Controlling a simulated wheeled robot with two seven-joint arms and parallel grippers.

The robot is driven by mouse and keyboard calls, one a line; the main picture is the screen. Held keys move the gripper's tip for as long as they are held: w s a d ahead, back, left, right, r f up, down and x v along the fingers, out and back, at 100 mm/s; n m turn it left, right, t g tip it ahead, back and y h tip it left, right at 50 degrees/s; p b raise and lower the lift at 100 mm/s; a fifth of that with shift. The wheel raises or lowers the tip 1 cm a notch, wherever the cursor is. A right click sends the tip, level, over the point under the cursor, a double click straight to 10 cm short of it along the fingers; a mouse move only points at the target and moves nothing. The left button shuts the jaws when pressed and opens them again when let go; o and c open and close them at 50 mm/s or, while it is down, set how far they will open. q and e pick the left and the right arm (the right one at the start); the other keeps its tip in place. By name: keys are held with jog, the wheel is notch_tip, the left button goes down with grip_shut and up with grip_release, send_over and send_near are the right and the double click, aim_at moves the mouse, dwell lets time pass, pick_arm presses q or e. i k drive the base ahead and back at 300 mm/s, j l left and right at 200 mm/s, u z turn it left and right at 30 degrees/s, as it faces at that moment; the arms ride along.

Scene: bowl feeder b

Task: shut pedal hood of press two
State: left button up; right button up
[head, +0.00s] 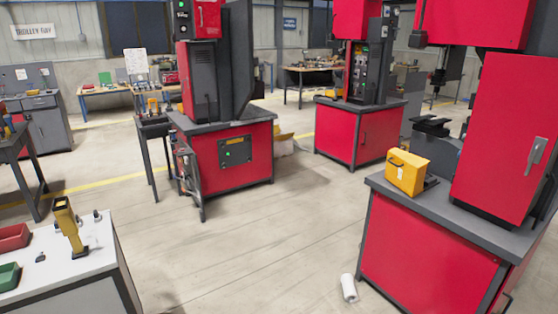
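Several red and grey presses stand in the hall. The near right press (425,265) has a tall red cabinet above a grey top. A yellow box-like thing (407,174) with a dark handle on top and a dark flat part at its right sits on that grey top; it may be the pedal hood, and I cannot tell whether it is open or shut. A press (236,155) stands at the centre left and another press (358,135) behind at the centre right. No readable number marks press two. Neither of my grippers is in view.
A white cylinder (348,288) lies on the floor by the near right press. A white-topped bench (95,262) with a yellow upright device (69,225) and red and green bins fills the lower left. The floor (265,235) between bench and presses is clear.

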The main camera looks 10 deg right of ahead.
aim_at(406, 170)
jog(key=i+z, duration=0.25)
jog(key=z, duration=0.15)
jog(key=i+z, duration=0.2)
jog(key=z, duration=0.2)
jog(key=i+z, duration=0.25)
jog(key=z, duration=0.2)
